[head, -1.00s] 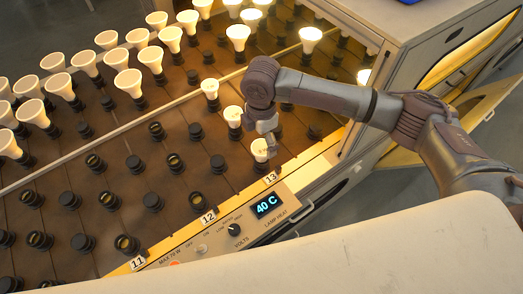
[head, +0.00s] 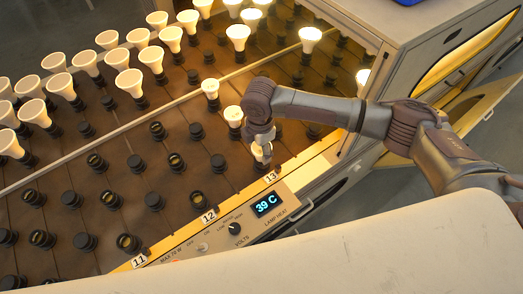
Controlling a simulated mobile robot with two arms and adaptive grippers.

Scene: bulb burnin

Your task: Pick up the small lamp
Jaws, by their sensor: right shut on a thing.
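A small white lamp (head: 257,153) is at the front edge of the board, just above the number 13 label. My right gripper (head: 262,152) is over it, pointing down, with its fingers shut on it. The fingers and wrist hide much of this lamp, and I cannot tell whether it still sits in its socket. Two other small lit lamps stand behind it in the same row, one close to the wrist (head: 233,115) and one farther back (head: 210,88). My left gripper is not in view.
The brown board holds many black sockets, several empty, such as one (head: 196,131) left of my gripper. Larger cone-shaped lamps (head: 129,82) stand at the back and left. A control panel (head: 235,229) reading 39 C borders the front. A grey cabinet (head: 385,30) stands at right.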

